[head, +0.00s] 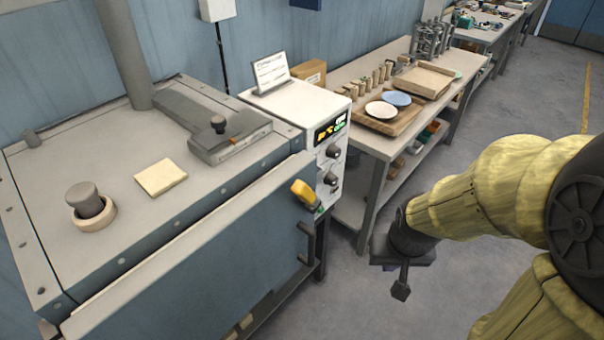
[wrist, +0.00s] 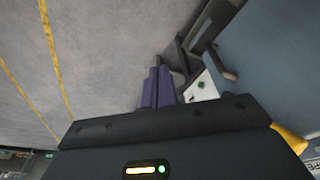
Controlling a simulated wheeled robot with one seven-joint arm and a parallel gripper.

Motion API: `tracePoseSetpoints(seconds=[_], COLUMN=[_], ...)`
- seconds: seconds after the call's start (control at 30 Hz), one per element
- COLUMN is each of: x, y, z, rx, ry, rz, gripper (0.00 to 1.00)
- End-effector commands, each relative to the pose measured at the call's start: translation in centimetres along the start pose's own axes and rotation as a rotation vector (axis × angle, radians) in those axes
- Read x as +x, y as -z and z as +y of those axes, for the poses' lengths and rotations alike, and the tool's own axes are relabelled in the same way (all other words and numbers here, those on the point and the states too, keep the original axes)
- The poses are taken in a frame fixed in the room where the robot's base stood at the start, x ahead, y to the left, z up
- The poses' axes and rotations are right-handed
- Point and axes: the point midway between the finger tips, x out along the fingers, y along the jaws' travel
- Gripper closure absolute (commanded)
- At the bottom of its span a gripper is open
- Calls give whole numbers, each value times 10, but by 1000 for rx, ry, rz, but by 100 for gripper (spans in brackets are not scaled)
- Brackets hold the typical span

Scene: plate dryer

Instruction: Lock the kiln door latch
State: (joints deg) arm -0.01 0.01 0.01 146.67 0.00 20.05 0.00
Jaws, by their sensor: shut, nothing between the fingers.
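The kiln (head: 90,150) fills the left of the head view, with its blue-grey door (head: 190,265) facing front. A yellow latch handle (head: 304,193) sits tilted at the door's upper right corner, beside the control box. I cannot tell whether the latch is engaged. A dark bar handle (head: 306,243) is on the door below it. My gripper (head: 401,290) hangs to the right of the latch, clear of it, over the floor. In the wrist view, its purple fingers (wrist: 157,88) are together and empty. A yellow piece, probably the latch handle (wrist: 289,136), shows at lower right.
A white control box (head: 298,110) with a display and knobs stands right of the kiln. Behind is a workbench (head: 365,140) with plates (head: 381,109) and a tray (head: 424,80). The floor (head: 490,160) around my gripper is open.

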Motion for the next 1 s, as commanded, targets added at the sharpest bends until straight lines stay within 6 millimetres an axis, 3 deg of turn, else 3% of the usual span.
tracePoseSetpoints(seconds=[0.57,0.77,1.0], x=[0,6,12], y=[7,39,98], z=[0,-8,-34], rx=[-4,-39,-108], ry=[8,93,410], rz=[-23,-146,-281], gripper=[100,100,100])
